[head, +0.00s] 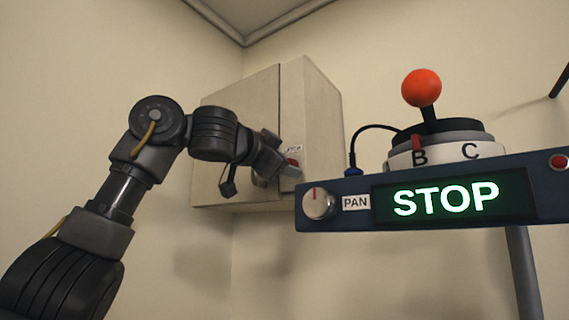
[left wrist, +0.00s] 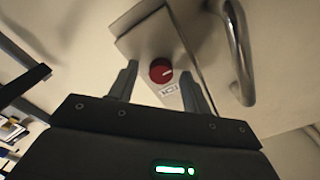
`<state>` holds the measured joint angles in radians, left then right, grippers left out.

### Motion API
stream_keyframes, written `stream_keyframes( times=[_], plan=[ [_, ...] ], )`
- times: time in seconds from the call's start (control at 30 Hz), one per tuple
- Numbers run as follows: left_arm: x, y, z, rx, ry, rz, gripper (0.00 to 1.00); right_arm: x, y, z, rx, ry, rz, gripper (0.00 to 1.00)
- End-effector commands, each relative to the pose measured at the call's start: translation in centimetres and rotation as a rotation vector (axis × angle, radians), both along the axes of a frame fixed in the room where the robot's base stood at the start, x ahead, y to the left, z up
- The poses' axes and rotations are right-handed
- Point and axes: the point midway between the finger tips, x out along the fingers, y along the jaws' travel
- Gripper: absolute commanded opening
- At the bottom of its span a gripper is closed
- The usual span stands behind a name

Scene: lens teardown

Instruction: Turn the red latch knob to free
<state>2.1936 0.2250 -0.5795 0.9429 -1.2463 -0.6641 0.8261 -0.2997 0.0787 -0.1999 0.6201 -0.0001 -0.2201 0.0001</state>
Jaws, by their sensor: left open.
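The red latch knob (head: 293,162) is a small round knob on the narrow front face of the beige wall cabinet (head: 318,120). In the left wrist view the knob (left wrist: 160,72) appears between my two finger tips, with a pale line across it and a small label (left wrist: 169,90) beside it. My left gripper (head: 277,167) is open at the cabinet and points at the knob. In the left wrist view a gap shows on both sides of the knob; whether the fingers reach around it or stop short, I cannot tell. My right gripper is not in view.
A curved metal handle (left wrist: 238,52) is close beside the knob. A blue console (head: 450,175) with a green STOP display stands at right, in front of the cabinet's lower right. Above it is an orange-red ball-topped joystick (head: 421,88). Cluttered shelving shows at the wrist view's left.

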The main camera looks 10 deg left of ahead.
Motion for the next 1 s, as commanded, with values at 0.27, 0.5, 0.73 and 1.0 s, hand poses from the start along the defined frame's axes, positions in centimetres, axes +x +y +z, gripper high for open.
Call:
stream_keyframes(
  times=[0.27, 0.5, 0.73, 1.0],
  plan=[
    [-2.3, 0.9, -0.3, -0.002, -0.005, 0.0, 0.49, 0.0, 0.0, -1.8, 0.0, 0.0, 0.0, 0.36],
    [-7.0, 2.9, -0.4, -0.001, -0.006, 0.001, 0.49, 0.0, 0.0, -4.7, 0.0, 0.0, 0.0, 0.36],
    [-9.5, 3.9, -0.3, 0.002, -0.001, 0.002, 0.49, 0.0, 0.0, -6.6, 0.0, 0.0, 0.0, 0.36],
    [-10.1, 4.2, 0.0, 0.0, 0.001, 0.001, 0.49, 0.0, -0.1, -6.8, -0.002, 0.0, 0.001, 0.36]
  ],
)
